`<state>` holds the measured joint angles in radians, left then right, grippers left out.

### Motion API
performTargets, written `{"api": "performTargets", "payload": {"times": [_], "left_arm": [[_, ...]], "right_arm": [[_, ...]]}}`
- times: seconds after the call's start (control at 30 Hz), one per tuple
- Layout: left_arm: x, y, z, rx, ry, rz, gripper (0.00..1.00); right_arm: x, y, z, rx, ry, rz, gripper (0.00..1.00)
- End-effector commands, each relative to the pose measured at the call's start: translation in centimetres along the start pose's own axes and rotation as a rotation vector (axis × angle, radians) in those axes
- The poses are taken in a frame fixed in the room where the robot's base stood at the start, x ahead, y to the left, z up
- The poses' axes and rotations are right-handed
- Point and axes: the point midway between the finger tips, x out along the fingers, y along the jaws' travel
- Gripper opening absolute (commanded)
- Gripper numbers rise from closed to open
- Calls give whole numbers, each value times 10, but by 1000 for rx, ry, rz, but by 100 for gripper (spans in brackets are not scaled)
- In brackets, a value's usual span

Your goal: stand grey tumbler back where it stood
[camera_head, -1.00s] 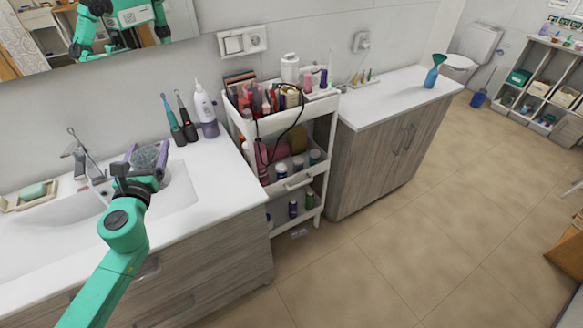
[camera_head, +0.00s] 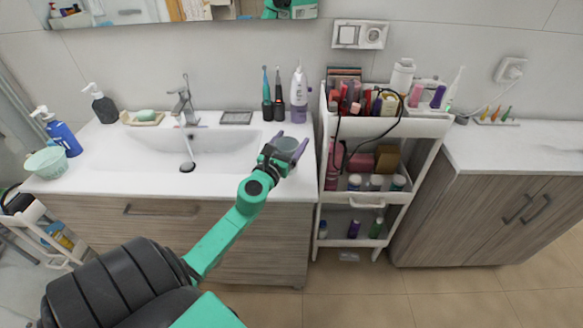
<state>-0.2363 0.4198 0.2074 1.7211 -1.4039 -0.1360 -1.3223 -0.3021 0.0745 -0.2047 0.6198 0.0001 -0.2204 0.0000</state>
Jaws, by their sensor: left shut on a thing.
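The grey tumbler (camera_head: 287,144) is in my left gripper (camera_head: 288,151), between its purple-grey fingers. It is over the right part of the white counter (camera_head: 225,181), near the right edge of the sink. I cannot tell whether its base touches the counter. A flat dark grey rectangular dish or mat (camera_head: 236,118) lies empty on the counter behind the sink, right of the faucet (camera_head: 184,100). My right gripper is out of view.
Two dark toothbrush-like items (camera_head: 273,100) and a white-purple bottle (camera_head: 299,94) stand behind the tumbler. A soap dish (camera_head: 143,119) and a black dispenser (camera_head: 101,105) are at the left. A loaded white cart (camera_head: 330,126) stands just right of the counter.

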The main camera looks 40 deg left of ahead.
Motion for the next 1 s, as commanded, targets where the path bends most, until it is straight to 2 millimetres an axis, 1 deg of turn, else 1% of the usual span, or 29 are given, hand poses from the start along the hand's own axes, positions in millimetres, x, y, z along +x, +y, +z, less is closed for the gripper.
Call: {"api": "performTargets", "payload": {"times": [0.03,0.07,0.2,0.23,0.43,0.6,0.63,0.67,0.87,0.97,1.0], "left_arm": [[0,0,-10,0,-2,2,8],[0,0,-15,-1,-1,2,8],[-1,-1,-46,-1,0,2,8],[-1,-1,-49,0,0,2,8],[-1,-1,-44,0,-1,1,8],[-1,-1,-49,1,-1,1,8],[-1,-1,-47,0,0,1,95],[-1,-1,-47,0,0,1,100],[-1,-1,-46,0,-1,1,100],[-1,-1,-41,0,-1,1,100],[-4,-1,-44,0,0,1,100]], "right_arm": [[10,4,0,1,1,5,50],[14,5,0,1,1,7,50],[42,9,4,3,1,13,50],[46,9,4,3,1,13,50],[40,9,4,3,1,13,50],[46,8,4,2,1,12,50],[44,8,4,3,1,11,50],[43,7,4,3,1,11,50],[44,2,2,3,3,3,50],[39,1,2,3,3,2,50],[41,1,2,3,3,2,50]]}}
